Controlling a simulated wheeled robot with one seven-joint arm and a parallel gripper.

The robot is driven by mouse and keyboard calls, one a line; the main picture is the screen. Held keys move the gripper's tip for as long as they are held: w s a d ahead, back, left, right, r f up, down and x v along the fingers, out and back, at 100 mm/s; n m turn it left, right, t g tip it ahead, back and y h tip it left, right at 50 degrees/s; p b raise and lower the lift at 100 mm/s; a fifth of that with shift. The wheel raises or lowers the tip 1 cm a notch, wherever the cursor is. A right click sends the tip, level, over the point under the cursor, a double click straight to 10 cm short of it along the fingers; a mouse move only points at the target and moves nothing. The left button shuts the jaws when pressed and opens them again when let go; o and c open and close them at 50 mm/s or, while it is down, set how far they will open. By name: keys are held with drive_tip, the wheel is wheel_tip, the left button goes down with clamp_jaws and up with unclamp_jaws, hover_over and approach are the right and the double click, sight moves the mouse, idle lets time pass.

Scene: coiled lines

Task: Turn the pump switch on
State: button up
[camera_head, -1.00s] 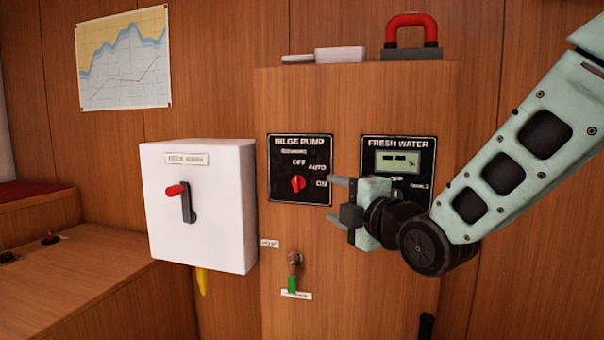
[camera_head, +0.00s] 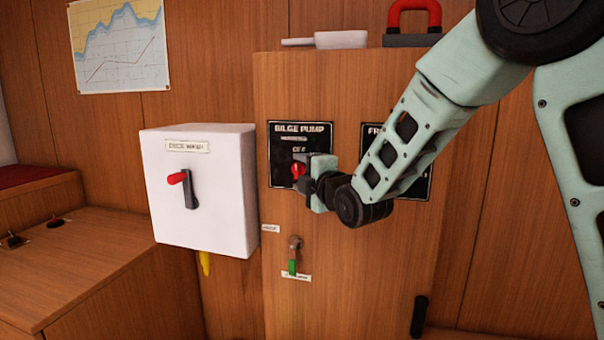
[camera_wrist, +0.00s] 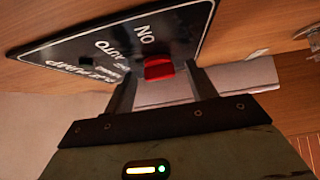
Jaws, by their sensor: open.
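The bilge pump panel (camera_head: 285,141) is a black plate with white lettering on the wooden cabinet. Its red knob (camera_head: 298,170) is partly hidden behind my gripper (camera_head: 306,169) in the head view. In the wrist view the panel (camera_wrist: 185,35) is seen at a slant, with ON and AUTO readable, and the red knob (camera_wrist: 158,69) shows between my two fingertips (camera_wrist: 163,85). My gripper is open, one finger on each side of the knob, and no grip on it shows. I cannot tell which mark the knob points to.
Left of the panel is a white deck wash box (camera_head: 205,215) with a red-tipped lever (camera_head: 186,186). The fresh water panel (camera_head: 372,139) is mostly behind my arm. A small green-tipped valve (camera_head: 294,255) sits below. A red-handled thing (camera_head: 413,22) stands on the cabinet top.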

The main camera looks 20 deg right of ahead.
drive_tip(key=c, duration=1)
drive_tip(key=shift+f+b, duration=0.1)
drive_tip(key=shift+b, duration=0.2)
drive_tip(key=m+t+h+b, duration=0.2)
drive_tip(key=m+h+b, duration=0.2)
drive_tip(key=m+b, duration=0.3)
drive_tip(key=a+f+m+t+h+b, duration=0.1)
drive_tip(key=m+h+b, duration=0.4)
drive_tip(key=b, duration=0.7)
drive_tip(key=w+f+m+t+h+b, duration=0.1)
drive_tip(key=m+t+h+b, duration=0.3)
drive_tip(key=m+b, duration=0.5)
drive_tip(key=shift+a+m+h+b, duration=0.15)
drive_tip(key=shift+m+h+b, duration=0.15)
drive_tip(key=shift+h+b, duration=0.1)
drive_tip(key=shift+a+r+m+g+h+b, duration=0.1)
drive_tip(key=shift+m+g+h+b, duration=0.3)
drive_tip(key=shift+m+h, duration=0.8)
drive_tip(key=shift+r+m+g+h+b, duration=0.15)
drive_tip(key=shift+m+g+h, duration=0.45)
drive_tip(key=shift+m+h, duration=0.55)
drive_tip(key=shift+m, duration=0.55)
